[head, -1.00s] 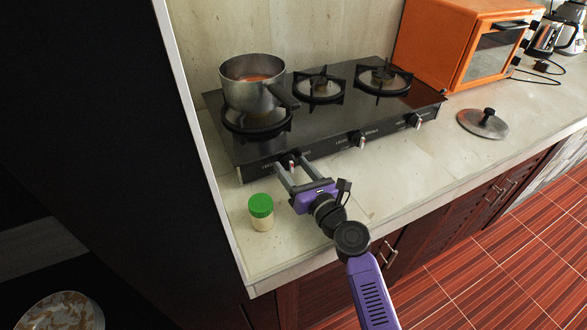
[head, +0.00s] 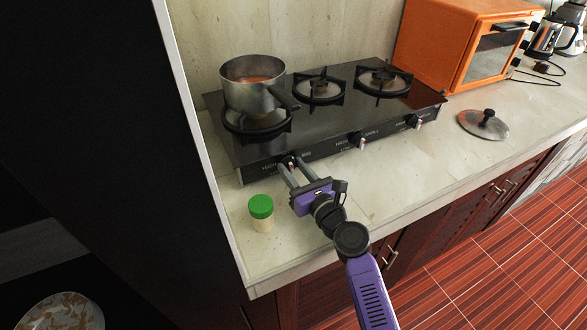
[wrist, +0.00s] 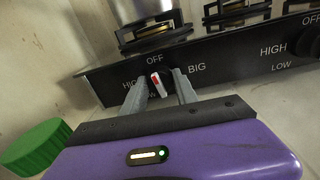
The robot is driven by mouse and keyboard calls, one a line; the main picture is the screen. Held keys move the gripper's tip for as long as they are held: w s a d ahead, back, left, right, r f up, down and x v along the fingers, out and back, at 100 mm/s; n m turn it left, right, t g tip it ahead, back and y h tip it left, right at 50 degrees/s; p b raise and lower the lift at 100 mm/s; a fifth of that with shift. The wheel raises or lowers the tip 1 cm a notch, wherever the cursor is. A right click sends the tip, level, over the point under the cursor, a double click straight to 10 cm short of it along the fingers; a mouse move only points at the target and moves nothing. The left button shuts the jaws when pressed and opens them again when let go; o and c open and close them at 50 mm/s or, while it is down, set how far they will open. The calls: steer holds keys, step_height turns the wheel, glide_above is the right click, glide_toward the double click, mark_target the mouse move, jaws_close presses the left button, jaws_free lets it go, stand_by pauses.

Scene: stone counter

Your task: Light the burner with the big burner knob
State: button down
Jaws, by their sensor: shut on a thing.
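The big burner knob (wrist: 158,85) is at the left end of the stove's front panel, between my fingertips in the wrist view. Its pale grip with a red mark tilts slightly, just below the OFF label, with BIG printed to its right. My gripper (head: 289,163) is shut on this knob; in the wrist view its fingers (wrist: 164,86) lie on both sides of it. The black stove (head: 315,119) has a burner (head: 240,127) at the left with a metal pot (head: 247,94) on it. I cannot make out a clear flame under the pot.
A green-lidded jar (head: 261,213) stands on the counter just left of my gripper. Two other knobs (head: 359,140) (head: 416,122) are further right. A pot lid (head: 483,123) lies right of the stove, and an orange oven (head: 463,42) stands behind.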

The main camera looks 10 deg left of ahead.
steer(key=n, duration=0.8)
steer(key=shift+s+a+h+b, duration=0.1)
steer(key=shift+h+b, duration=0.2)
steer(key=shift+h, duration=0.1)
steer(key=n+b, duration=0.1)
steer(key=n, duration=0.3)
steer(key=shift+n+h+b, duration=0.3)
steer(key=shift+n+b, duration=0.1)
steer(key=shift+n, duration=1.2)
steer(key=shift+a+n, duration=0.1)
steer(key=shift+n, duration=0.2)
steer(key=c, duration=0.9)
jaws_free()
steer(key=shift+c, duration=0.2)
steer(key=shift+r, duration=0.1)
